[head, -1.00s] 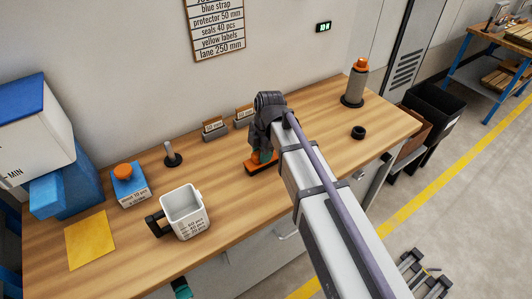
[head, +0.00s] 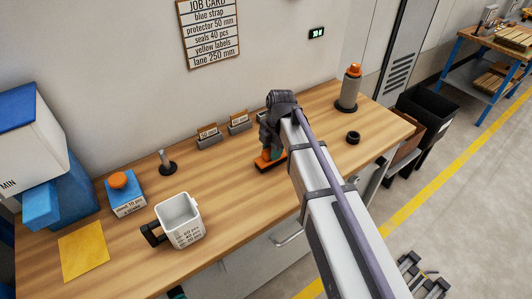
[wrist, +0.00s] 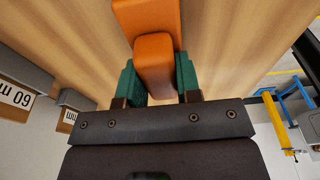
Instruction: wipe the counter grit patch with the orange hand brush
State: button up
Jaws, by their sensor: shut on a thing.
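The orange hand brush (head: 271,162) is at the middle of the wooden counter (head: 225,185), with its dark base low at the counter top. I cannot tell whether the base touches the wood. My gripper (head: 269,150) points down over the brush and is shut on its handle. In the wrist view the green fingers of my gripper (wrist: 159,78) close on both sides of the orange brush (wrist: 155,50). I cannot make out the grit patch in either view; my arm and the brush hide part of the counter.
Two small labelled holders (head: 239,122) stand by the wall, left of the brush. A white mug-like container (head: 181,222), a blue box with an orange knob (head: 124,194) and a yellow sheet (head: 84,250) are at left. A black ring (head: 353,138) and an orange-topped cylinder (head: 349,88) are at right.

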aim_at(263, 151)
jog(key=shift+w+d+r, duration=0.1)
jog(key=shift+w+d, duration=0.5)
jog(key=shift+d, duration=0.35)
jog(key=shift+w+d, duration=0.6)
jog(key=shift+d, duration=0.3)
jog(key=shift+w+d, duration=0.4)
jog(key=shift+d, duration=0.3)
jog(key=shift+w+d, duration=0.4)
jog(key=shift+d, duration=0.25)
jog(key=shift+w+a, duration=0.3)
jog(key=shift+w, duration=0.4)
jog(key=shift+s+a, duration=0.5)
jog(key=shift+a, duration=0.25)
jog(key=shift+s+a, duration=0.45)
jog(key=shift+a, duration=0.25)
jog(key=shift+s+a, duration=0.45)
jog(key=shift+a, duration=0.25)
jog(key=shift+s+a, duration=0.45)
jog(key=shift+a, duration=0.25)
jog(key=shift+s+a, duration=0.5)
jog(key=shift+a, duration=0.3)
jog(key=shift+s+a, duration=0.5)
jog(key=shift+a, duration=0.25)
jog(key=shift+s+a, duration=0.5)
jog(key=shift+a, duration=0.2)
jog(key=shift+s+a, duration=0.45)
jog(key=shift+a, duration=0.2)
